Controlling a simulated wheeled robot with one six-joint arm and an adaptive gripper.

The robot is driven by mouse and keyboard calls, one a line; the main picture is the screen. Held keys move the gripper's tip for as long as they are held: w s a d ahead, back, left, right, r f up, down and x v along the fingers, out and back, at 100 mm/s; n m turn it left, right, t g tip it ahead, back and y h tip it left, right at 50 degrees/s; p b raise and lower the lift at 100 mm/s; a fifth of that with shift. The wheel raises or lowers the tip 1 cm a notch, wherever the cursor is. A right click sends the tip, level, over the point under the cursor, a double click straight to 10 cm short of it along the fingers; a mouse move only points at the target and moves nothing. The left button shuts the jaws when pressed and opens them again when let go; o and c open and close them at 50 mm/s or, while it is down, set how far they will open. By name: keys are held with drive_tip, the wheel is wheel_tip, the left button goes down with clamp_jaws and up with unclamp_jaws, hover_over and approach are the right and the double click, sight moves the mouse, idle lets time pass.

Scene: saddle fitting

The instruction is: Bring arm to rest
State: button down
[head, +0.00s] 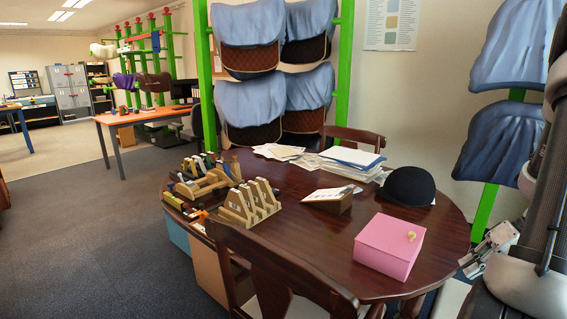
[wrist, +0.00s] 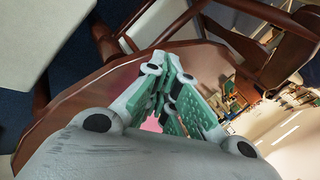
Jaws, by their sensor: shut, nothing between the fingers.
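My gripper (head: 489,249) shows at the right edge of the head view, beside the right rim of the round dark wooden table (head: 300,238). In the wrist view my gripper (wrist: 176,88) fills the middle, its green-padded fingers closed together with nothing between them. Part of the arm rises at the right edge of the head view. The table (wrist: 70,110) lies behind the fingers in the wrist view, and a bit of pink shows past them.
The pink box (head: 390,245) and black riding helmet (head: 408,186) stand on the table near my gripper. Papers (head: 350,158), a small box (head: 330,199) and wooden racks (head: 248,203) stand farther left. A chair (head: 275,270) is in front. Saddle racks (head: 490,130) line the wall.

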drive_tip(key=s+a+r+n+h, duration=0.1)
drive_tip(key=s+a+r+h, duration=0.2)
drive_tip(key=a+r, duration=0.5)
drive_tip(key=s+a+r+t+h, duration=0.1)
drive_tip(key=s+a+r+h, duration=0.2)
drive_tip(key=r, duration=1.2)
drive_tip(key=s+a, duration=0.3)
drive_tip(key=a, duration=0.2)
drive_tip(key=shift+a+r+n+h, duration=0.15)
drive_tip(key=shift+a+n+h, duration=0.15)
drive_tip(key=shift+a+n, duration=0.1)
